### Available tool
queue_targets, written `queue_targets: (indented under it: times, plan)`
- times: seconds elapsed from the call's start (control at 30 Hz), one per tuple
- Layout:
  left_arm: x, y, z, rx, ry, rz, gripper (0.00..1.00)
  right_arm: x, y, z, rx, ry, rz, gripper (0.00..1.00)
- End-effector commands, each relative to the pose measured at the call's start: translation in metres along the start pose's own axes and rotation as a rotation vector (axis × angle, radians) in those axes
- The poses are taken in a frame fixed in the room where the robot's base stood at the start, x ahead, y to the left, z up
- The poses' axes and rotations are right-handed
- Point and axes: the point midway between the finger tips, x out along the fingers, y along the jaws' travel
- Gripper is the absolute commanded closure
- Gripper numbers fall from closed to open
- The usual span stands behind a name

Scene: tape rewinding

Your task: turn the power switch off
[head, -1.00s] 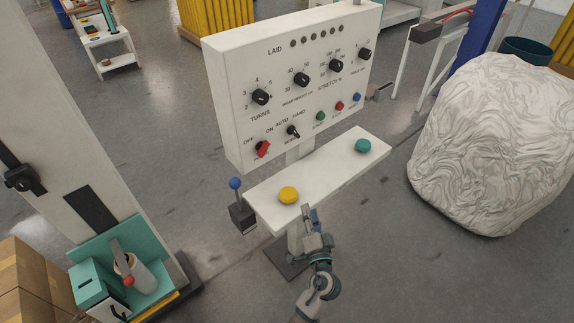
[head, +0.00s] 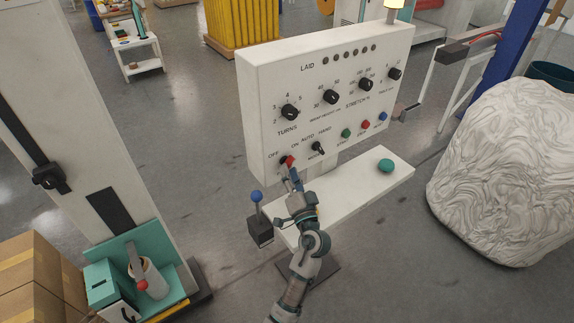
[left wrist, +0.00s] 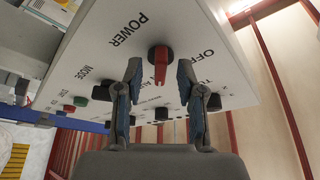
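The power switch (head: 289,161), a red handle on a dark round base, is at the lower left of the white control panel (head: 262,100). It also shows in the left wrist view (left wrist: 160,66), with the POWER and OFF lettering on either side. My left gripper (head: 293,175) is right in front of the switch. In the left wrist view its two blue-grey fingers (left wrist: 159,76) are apart, one on each side of the red handle, with a visible gap on both sides. Whether the fingertips reach past the handle's end is hard to tell. My right gripper is not in view.
The black mode knob (head: 319,148) is close to the right of the switch. A blue-topped lever (head: 257,197) stands at the lower left. A white shelf (head: 350,197) with a green button (head: 385,165) juts out below the panel. My left arm covers part of that shelf.

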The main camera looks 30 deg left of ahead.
Motion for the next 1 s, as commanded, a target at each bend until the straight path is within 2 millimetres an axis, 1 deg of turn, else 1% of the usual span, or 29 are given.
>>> queue_targets:
  times: [0.03,0.1,0.2,0.53,0.57,0.6,0.7,1.0]
  plan:
    - [0.007,-0.001,-0.003,0.001,0.002,-0.002,0.61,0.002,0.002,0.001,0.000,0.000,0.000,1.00]
    - [0.015,0.000,-0.003,0.002,0.003,-0.001,0.61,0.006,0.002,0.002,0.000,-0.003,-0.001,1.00]
    - [0.021,0.000,-0.005,0.002,0.004,-0.002,0.61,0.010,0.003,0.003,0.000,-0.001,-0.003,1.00]
    - [0.027,0.001,-0.002,0.001,0.001,0.001,0.61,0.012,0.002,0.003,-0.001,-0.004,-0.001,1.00]
    - [0.027,0.001,-0.001,0.001,0.001,0.001,0.66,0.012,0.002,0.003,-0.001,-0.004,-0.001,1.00]
    - [0.028,0.001,0.000,0.000,0.000,0.002,0.76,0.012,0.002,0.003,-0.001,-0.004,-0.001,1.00]
    - [0.029,0.001,0.001,0.000,-0.001,0.002,1.00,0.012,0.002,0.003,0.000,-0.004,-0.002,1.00]
    - [0.029,0.002,0.003,0.001,-0.006,0.000,1.00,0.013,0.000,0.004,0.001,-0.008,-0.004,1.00]
